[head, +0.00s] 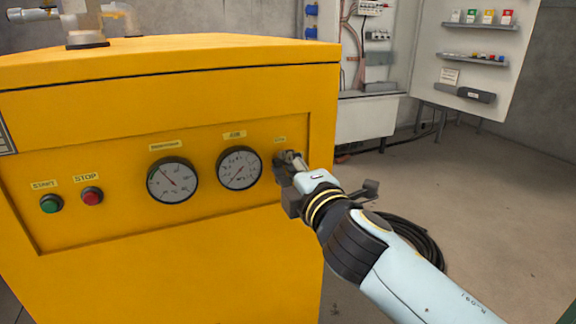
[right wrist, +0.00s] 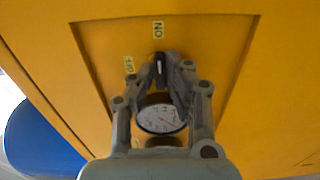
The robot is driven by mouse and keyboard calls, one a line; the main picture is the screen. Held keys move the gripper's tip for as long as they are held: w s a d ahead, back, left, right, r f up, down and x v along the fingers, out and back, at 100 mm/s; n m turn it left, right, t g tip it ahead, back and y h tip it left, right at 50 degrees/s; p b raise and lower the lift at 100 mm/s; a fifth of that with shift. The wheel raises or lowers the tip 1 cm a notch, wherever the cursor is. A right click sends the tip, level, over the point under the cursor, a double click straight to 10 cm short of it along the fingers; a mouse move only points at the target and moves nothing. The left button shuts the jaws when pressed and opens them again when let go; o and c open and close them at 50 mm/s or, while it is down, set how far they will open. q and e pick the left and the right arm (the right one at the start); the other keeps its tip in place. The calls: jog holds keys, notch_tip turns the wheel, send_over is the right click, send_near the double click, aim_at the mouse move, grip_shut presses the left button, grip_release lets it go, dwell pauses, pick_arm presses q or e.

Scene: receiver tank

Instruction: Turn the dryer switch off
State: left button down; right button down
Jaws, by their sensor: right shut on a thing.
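The yellow dryer cabinet (head: 180,290) fills the left of the head view. Its recessed front panel carries the dryer switch, which my right gripper (head: 288,163) mostly hides there. In the right wrist view the black switch knob (right wrist: 159,67) sits between the fingertips of my right gripper (right wrist: 162,78), which is shut on it. The knob appears lined up toward the ON label (right wrist: 158,29). The OFF label (right wrist: 129,65) is to its left in that view. My left gripper is in neither view.
Two round gauges (head: 172,180) (head: 239,168), a green START button (head: 51,204) and a red STOP button (head: 92,196) are left of the switch. A black hose coil (head: 425,243) lies on the floor behind my right arm. An open electrical cabinet (head: 372,118) stands behind.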

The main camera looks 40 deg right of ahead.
jog(key=shift+n, duration=0.3)
jog(key=shift+n+p, duration=3)
jog(key=shift+n, duration=5.5)
jog(key=shift+f+n, duration=0.1)
jog(key=shift+n, duration=0.2)
jog(key=c, duration=1.4)
grip_release()
jog(key=shift+o, duration=0.2)
